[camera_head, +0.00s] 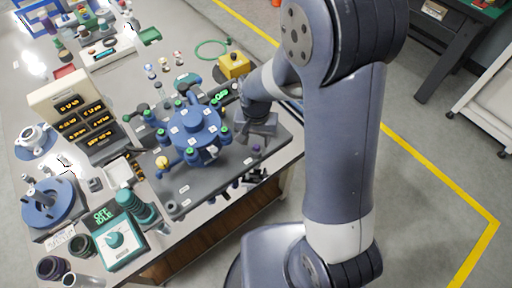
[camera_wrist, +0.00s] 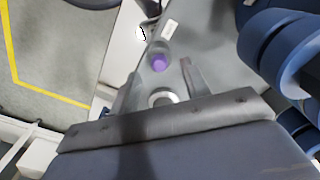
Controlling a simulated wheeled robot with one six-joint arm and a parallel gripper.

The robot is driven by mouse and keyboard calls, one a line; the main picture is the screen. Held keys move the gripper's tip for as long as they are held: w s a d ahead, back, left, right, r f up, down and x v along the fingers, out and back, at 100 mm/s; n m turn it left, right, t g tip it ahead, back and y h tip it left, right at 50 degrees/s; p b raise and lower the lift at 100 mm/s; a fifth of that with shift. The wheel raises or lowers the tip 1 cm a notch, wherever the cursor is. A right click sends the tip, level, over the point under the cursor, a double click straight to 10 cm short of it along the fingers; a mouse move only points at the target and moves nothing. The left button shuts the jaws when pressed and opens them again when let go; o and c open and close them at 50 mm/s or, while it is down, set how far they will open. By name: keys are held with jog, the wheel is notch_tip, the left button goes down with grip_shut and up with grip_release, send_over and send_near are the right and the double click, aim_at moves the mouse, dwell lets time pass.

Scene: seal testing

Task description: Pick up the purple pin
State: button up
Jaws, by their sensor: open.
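A purple pin (camera_wrist: 160,62) shows in the wrist view as a purple round top in a grey collar, just beyond my fingertips and roughly centred between them. My gripper (camera_wrist: 159,72) is open, one finger on each side, with nothing held. In the head view my gripper (camera_head: 252,148) is over the right side of the grey bench plate. A small purple top (camera_head: 235,183) shows near the plate's front edge there; I cannot tell whether it is the same pin.
A blue round fixture (camera_head: 196,128) with several knobs stands left of my gripper. A pale round part (camera_wrist: 162,97) lies between my fingers in the wrist view. A yellow button box (camera_head: 234,66) stands behind. Open floor lies right of the bench.

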aim_at(256, 150)
jog(key=shift+f, duration=1.25)
jog(key=shift+c, duration=0.4)
grip_shut()
